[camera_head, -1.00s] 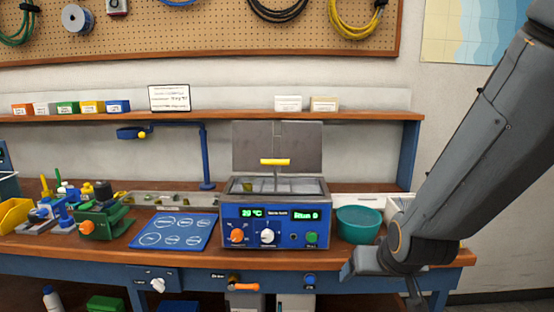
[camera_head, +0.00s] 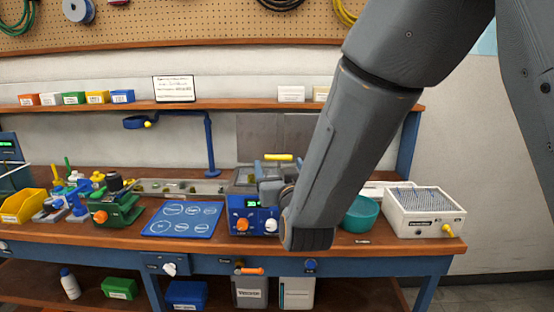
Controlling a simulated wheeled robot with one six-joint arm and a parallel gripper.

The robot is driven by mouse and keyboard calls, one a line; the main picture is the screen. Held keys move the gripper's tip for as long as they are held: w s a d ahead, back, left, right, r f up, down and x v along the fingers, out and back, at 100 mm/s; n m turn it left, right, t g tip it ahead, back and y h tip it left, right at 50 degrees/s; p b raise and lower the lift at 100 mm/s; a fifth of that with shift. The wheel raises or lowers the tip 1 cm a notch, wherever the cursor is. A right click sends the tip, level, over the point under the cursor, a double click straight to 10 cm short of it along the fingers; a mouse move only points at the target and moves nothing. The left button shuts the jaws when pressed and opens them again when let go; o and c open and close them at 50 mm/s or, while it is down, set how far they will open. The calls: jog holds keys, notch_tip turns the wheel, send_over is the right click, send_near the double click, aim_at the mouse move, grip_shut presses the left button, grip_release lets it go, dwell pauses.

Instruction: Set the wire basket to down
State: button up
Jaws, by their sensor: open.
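The blue bath unit (camera_head: 238,218) stands on the bench. My arm covers its right half. The wire basket's yellow handle (camera_head: 279,157) shows above the bath, in front of its raised grey lid (camera_head: 258,135). The basket's wire body is hidden behind my arm and gripper. My gripper (camera_head: 264,170) is open over the front of the bath, just below the yellow handle in the picture. Its fingertips are small and partly hidden, so I cannot tell whether they touch the handle stem.
A teal bowl (camera_head: 361,213) and a white box with a pin-covered top (camera_head: 423,211) stand right of the bath. A blue mat (camera_head: 184,221) lies to the left, beside a green vise (camera_head: 117,209). A blue hooked stand (camera_head: 210,150) rises behind.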

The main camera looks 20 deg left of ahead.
aim_at(278, 158)
jog(key=shift+p+x, duration=0.45)
jog(key=shift+x, duration=1.35)
